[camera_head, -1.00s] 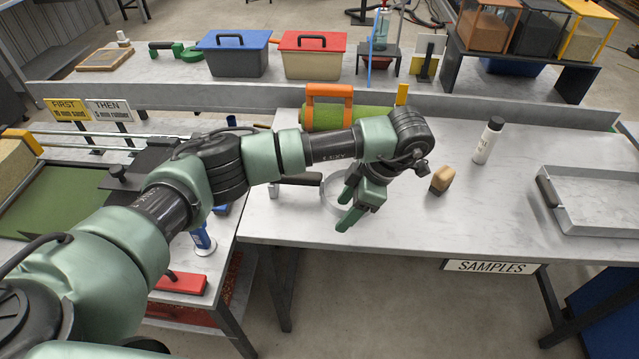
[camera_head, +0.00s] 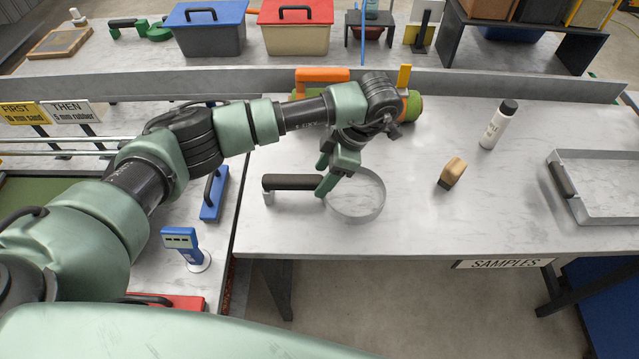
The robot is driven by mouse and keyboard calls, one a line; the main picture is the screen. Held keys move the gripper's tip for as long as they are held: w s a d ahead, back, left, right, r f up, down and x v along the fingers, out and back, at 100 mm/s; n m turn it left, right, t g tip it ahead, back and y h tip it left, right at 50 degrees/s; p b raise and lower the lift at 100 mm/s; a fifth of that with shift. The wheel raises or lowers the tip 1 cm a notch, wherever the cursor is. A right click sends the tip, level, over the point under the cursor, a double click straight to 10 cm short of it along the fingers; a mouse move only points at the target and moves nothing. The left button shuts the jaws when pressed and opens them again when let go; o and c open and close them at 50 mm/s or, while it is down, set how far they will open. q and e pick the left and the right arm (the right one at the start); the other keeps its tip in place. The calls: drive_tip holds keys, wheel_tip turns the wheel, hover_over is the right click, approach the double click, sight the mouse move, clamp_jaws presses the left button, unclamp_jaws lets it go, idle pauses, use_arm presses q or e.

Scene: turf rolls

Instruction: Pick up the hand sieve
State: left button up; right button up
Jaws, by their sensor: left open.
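The hand sieve lies on the grey samples table, with a round pale metal ring (camera_head: 372,212) and a dark straight handle (camera_head: 288,182) pointing left. My left gripper (camera_head: 322,176) is open, its two green fingers pointing down and left at the handle's right end, where it meets the ring. One finger shows behind the handle and the other in front of it. I cannot tell whether they touch it or are still above it. The gripper hides the joint of handle and ring and part of the ring's back left rim. My right gripper is not in view.
A wooden-backed brush or block (camera_head: 452,172), a white bottle (camera_head: 497,125) and a metal tray (camera_head: 605,205) stand to the right. A green turf roll (camera_head: 413,105) with an orange holder (camera_head: 322,77) lies behind my arm. The table's front is clear.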

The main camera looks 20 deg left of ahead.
sight(313, 187)
use_arm(q)
drive_tip(key=shift+s+a+f+p, duration=0.15)
drive_tip(key=shift+a+f+p, duration=0.05)
drive_tip(key=shift+f+p, duration=0.15)
drive_tip(key=x, duration=0.1)
drive_tip(key=p+x, duration=0.1)
drive_tip(key=x, duration=0.1)
drive_tip(key=p+x, duration=0.1)
drive_tip(key=x, duration=0.1)
drive_tip(key=shift+w+a, duration=0.15)
drive_tip(key=shift+w, duration=0.1)
clamp_jaws()
idle(0.8)
